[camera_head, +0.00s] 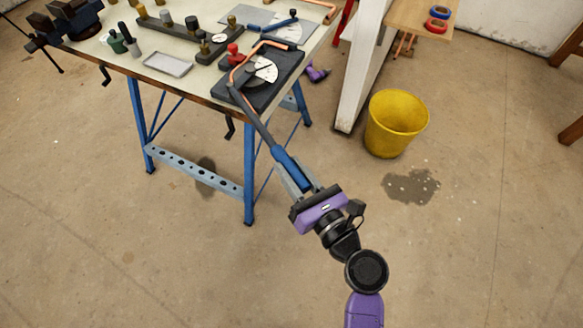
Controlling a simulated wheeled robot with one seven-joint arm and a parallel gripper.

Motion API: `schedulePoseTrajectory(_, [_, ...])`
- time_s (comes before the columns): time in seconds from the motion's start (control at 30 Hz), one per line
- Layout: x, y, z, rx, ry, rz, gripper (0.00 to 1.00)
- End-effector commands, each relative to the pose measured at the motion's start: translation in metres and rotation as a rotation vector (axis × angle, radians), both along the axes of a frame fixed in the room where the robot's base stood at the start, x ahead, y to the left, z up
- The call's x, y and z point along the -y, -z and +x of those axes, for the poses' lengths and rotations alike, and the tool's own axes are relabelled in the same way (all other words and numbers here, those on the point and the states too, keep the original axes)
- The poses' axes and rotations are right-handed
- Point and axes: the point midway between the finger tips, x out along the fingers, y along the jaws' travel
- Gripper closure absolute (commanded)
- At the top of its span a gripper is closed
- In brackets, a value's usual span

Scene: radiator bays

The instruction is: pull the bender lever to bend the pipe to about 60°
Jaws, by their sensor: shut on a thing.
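The pipe bender (278,88) is a dark base at the right front corner of the workbench, with a pale round dial (265,69) on it. A copper pipe (241,70) lies in the bender and shows a bend; its exact angle cannot be read. The bender lever (259,122) is a dark bar reaching from the bender out past the bench edge, down and to the right, with a blue grip at its end. My gripper (291,178) is shut on the blue grip, out over the floor. The fingers partly hide the grip's end.
The workbench (117,62) has blue legs and carries a vise (67,18), a fittings rail (180,40) and a small tray (168,64). A yellow bucket (396,123) stands right of a white panel edge (361,65). A dark wet patch (411,186) marks the floor. Open floor surrounds my arm.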

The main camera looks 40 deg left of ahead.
Motion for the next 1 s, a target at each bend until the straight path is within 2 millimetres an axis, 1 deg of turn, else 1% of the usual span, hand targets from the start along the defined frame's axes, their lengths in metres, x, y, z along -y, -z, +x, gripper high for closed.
schedulePoseTrajectory(0.3, [0.012, 0.001, 0.025, -0.002, -0.067, -0.002, 1.0])
schedulePoseTrajectory(0.47, [0.016, 0.001, 0.03, 0.0, -0.091, -0.001, 1.0])
schedulePoseTrajectory(0.73, [0.017, 0.001, 0.03, 0.0, -0.091, -0.001, 1.0])
schedulePoseTrajectory(0.77, [0.017, 0.001, 0.031, 0.0, -0.091, -0.001, 0.69])
schedulePoseTrajectory(0.8, [0.017, 0.001, 0.031, 0.0, -0.09, -0.001, 0.61])
schedulePoseTrajectory(0.83, [0.017, 0.001, 0.031, 0.0, -0.09, -0.001, 0.55])
schedulePoseTrajectory(0.87, [0.017, 0.001, 0.031, 0.0, -0.089, -0.001, 0.51])
schedulePoseTrajectory(1.0, [0.018, 0.0, 0.032, 0.0, -0.088, 0.0, 0.51])
